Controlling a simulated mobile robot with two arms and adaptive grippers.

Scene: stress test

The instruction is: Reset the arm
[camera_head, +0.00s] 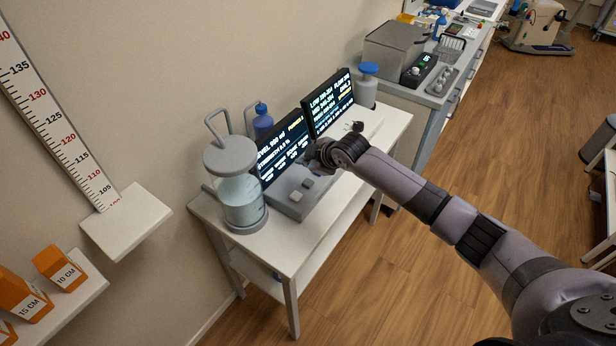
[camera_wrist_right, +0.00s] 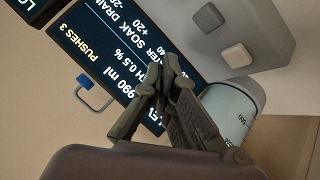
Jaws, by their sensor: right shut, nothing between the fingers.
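My right arm (camera_head: 440,210) reaches in from the lower right of the head view. Its gripper (camera_head: 316,158) is over the white table, in front of the two dark screens and above the grey button box (camera_head: 298,196). In the wrist view the right gripper (camera_wrist_right: 162,72) has its fingers together with nothing between them. Its fingertips overlap the lit screen (camera_wrist_right: 125,50) in that picture; I cannot tell whether they touch anything. My left gripper is in neither view.
A glass jar with a grey lid (camera_head: 240,200) stands left of the button box. A blue-capped bottle (camera_head: 367,85) stands beside the right screen (camera_head: 328,103). The white table (camera_head: 285,250) is near the wall. Floor at the right (camera_head: 500,150) is open.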

